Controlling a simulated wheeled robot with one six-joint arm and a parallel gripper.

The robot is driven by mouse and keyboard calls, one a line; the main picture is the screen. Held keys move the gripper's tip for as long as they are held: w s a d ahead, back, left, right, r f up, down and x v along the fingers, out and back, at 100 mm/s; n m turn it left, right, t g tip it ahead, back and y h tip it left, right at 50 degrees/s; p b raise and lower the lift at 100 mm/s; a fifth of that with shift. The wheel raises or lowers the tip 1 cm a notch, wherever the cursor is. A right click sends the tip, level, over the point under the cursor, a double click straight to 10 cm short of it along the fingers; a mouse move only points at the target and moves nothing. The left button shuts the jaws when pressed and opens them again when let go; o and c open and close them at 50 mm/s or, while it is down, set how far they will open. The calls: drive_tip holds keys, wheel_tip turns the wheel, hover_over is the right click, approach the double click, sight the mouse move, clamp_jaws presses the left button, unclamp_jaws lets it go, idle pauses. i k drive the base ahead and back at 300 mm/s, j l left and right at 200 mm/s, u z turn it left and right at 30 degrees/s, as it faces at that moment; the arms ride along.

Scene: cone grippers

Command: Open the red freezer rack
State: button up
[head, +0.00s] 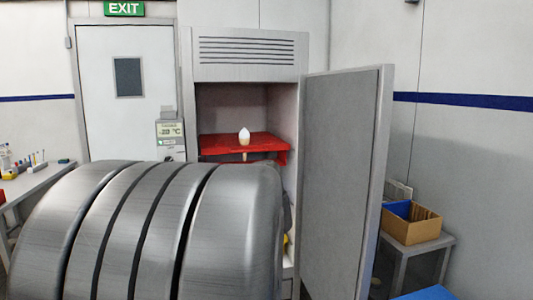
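The red freezer rack (222,143) is a flat red shelf inside the tall grey freezer cabinet (246,72). A small cone with a white top (244,134) stands upright in the rack. The freezer door (340,180) is swung wide open to the right. A large ribbed metal shape, which looks like part of my own arm, fills the lower left and hides the cabinet's lower front. My gripper is not visible. I cannot tell whether it touches the rack.
A side table at right holds a cardboard box (413,230) with something blue in it. A bench (32,186) with small items stands at far left. A white door (127,90) with an exit sign is behind.

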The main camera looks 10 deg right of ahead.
sight(259, 142)
drive_tip(key=i+j+z, duration=0.2)
drive_tip(key=i+z, duration=0.3)
drive_tip(key=i+j+z, duration=0.25)
drive_tip(key=z, duration=0.25)
drive_tip(key=i+j+z, duration=0.25)
drive_tip(key=j+z, duration=0.25)
drive_tip(key=i+j, duration=0.15)
drive_tip(key=j, duration=0.2)
drive_tip(key=i+j, duration=0.1)
drive_tip(key=j, duration=0.25)
drive_tip(key=i+j, duration=0.15)
drive_tip(key=j, duration=0.2)
drive_tip(key=i+j, duration=0.15)
drive_tip(key=j, duration=0.2)
drive_tip(key=l+z, duration=0.05)
